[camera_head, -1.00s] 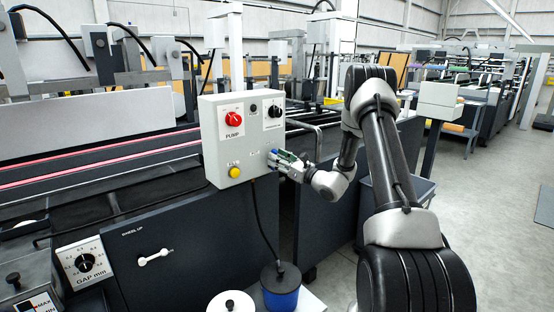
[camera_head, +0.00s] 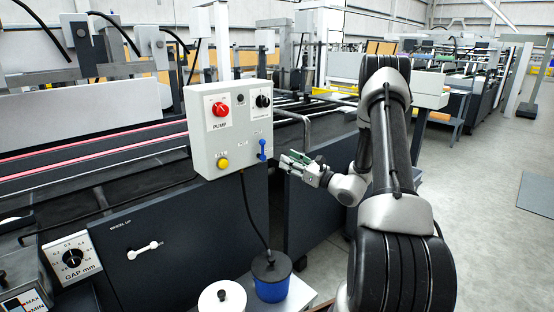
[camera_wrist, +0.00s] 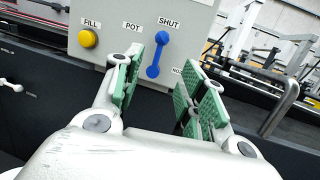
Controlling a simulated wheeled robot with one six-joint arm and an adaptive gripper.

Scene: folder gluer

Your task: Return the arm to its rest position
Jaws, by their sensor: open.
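My gripper (camera_head: 301,162) is open and empty, with green pads on its fingers. In the head view it is just right of the grey control box (camera_head: 203,133), apart from it. In the wrist view my gripper (camera_wrist: 156,92) faces the box, with the blue lever (camera_wrist: 158,55) showing beyond and between the fingers. The lever stands nearly upright under the SHUT label, and it also shows in the head view (camera_head: 262,150). My arm (camera_head: 385,140) reaches forward from the lower right, bent at the elbow.
The box carries a red PUMP knob (camera_head: 220,109), a black knob (camera_head: 263,101) and a yellow FILL button (camera_head: 223,163). A blue pot (camera_head: 271,277) and a white-lidded pot (camera_head: 222,298) stand below. A curved rail (camera_head: 306,128) runs behind my gripper. Open floor lies right.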

